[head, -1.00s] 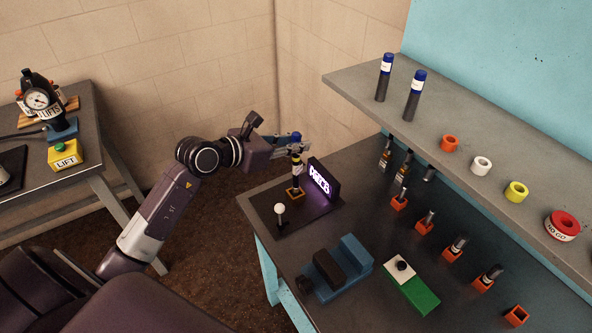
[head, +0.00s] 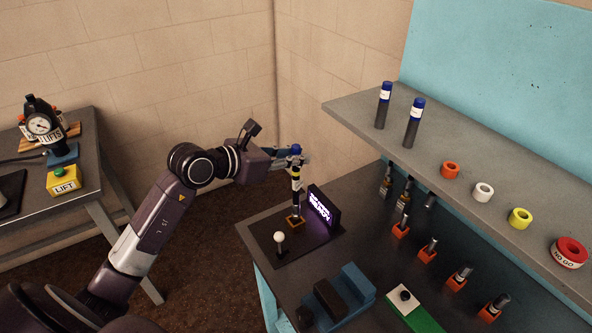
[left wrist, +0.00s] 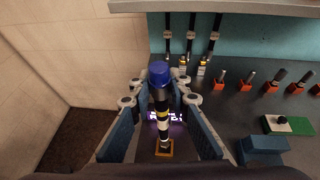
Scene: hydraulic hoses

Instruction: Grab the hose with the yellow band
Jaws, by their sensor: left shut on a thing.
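The hose with the yellow band (head: 296,182) has a blue cap and a black body with yellow and white bands. It is upright above a small orange-rimmed holder (head: 295,220) on the table. My left gripper (head: 293,161) is shut on its upper part, just below the cap. In the left wrist view the hose (left wrist: 162,104) is between the two fingers, with the holder (left wrist: 164,154) beneath. I cannot tell whether its lower end is still inside the holder. My right gripper is not in view.
A lit display (head: 322,207) stands close behind the hose, and a white ball on a stand (head: 279,238) is in front. A blue vise-like block (head: 350,292) and several orange holders with hoses are to the right. The shelf (head: 470,160) overhangs the table's back.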

